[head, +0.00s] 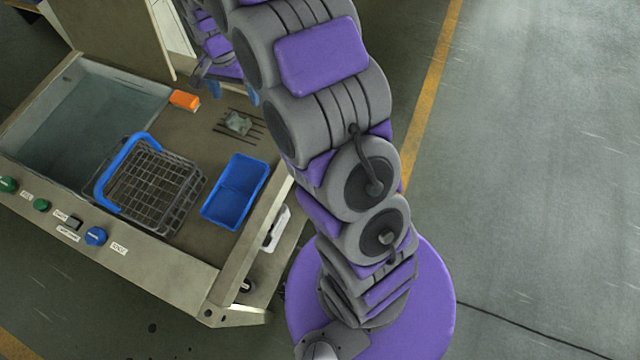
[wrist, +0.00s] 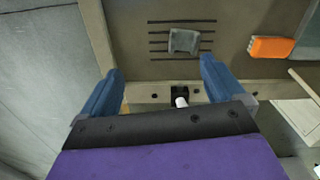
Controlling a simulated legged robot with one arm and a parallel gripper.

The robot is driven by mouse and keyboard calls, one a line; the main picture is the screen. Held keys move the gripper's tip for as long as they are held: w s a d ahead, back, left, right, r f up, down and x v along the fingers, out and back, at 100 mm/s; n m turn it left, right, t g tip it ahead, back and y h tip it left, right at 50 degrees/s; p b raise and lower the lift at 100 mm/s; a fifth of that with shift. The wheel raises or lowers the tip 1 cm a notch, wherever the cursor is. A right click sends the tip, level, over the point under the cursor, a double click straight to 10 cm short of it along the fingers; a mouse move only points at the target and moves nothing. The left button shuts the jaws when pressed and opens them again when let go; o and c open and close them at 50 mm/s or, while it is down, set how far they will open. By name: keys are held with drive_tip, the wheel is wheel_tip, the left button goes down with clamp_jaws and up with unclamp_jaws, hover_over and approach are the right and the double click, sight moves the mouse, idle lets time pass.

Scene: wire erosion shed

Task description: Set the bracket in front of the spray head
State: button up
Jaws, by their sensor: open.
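The bracket, a small grey-green metal piece (head: 238,123), lies over dark slots in the machine's deck. It also shows in the wrist view (wrist: 184,41), beyond my fingertips. My gripper (head: 234,95) is open and empty, with blue fingers reaching over the deck's far edge; most of it is hidden behind my arm in the head view. In the wrist view, the gap between my fingers (wrist: 162,68) is clear and apart from the bracket. A black block with a white stub (wrist: 182,101) sits at the deck's edge, possibly the spray head; I cannot tell for sure.
An orange block (head: 184,100) lies left of the bracket, by a water-filled basin (head: 75,118). A wire basket (head: 165,183) with a blue handle and a blue tray (head: 234,191) stand nearer. The front panel has several buttons. Open floor (head: 530,170) is at right.

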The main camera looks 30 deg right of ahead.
drive_tip(key=s+a+r+n, duration=0.25)
drive_tip(key=s+r, duration=0.45)
drive_tip(key=s, duration=0.4)
drive_tip(key=s+d+r+n+g, duration=0.1)
drive_tip(key=s+n, duration=0.6)
drive_tip(key=s, duration=1.9)
drive_tip(key=shift+s+d+r, duration=0.4)
drive_tip(key=shift+d+r, duration=0.25)
